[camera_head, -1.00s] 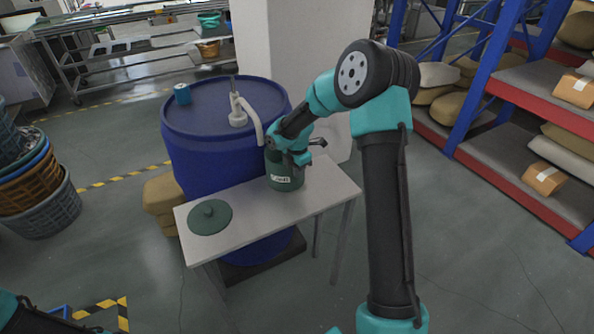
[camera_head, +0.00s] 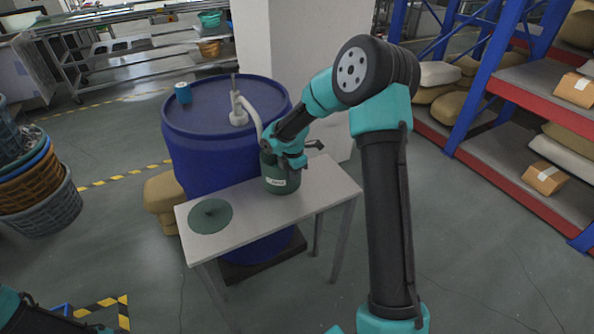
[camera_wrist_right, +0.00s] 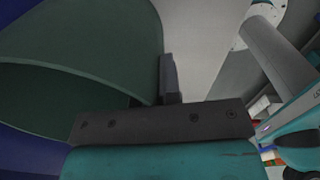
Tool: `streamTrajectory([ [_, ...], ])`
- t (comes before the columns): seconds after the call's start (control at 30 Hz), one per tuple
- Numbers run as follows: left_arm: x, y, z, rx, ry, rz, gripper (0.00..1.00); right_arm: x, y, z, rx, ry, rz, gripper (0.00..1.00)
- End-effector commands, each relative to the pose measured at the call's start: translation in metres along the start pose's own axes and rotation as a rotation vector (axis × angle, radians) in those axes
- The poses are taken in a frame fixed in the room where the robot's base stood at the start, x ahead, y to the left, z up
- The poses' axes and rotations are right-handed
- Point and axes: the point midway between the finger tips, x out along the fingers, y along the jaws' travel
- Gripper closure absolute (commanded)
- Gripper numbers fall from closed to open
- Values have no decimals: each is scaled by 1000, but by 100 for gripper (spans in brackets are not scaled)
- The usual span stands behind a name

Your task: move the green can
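The green can (camera_head: 279,179), with a white label, is upright at the back of the grey table, beside the blue drum. My right gripper (camera_head: 294,157) is at its upper part. In the right wrist view the green can (camera_wrist_right: 90,35) fills the upper left, its wall against a dark finger near the middle of the gripper (camera_wrist_right: 168,80). The gripper looks shut on the can's wall; the other finger is hidden. I cannot tell whether the can touches the table. My left gripper is out of view; only part of that arm shows at lower left.
A round green lid (camera_head: 210,216) lies on the table (camera_head: 246,217), left of the can. The table's front right is clear. Shelving (camera_head: 520,100) stands right.

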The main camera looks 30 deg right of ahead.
Motion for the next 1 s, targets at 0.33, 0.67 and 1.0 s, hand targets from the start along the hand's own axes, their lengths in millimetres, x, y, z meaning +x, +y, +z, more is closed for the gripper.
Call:
streamTrajectory([
  [0.33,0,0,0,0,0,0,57,0,-5,-36,-7,0,0,100],
  [0.67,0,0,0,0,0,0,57,0,-11,-67,-11,0,-1,100],
  [1.0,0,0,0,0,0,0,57,0,-14,-84,-11,0,0,100],
])
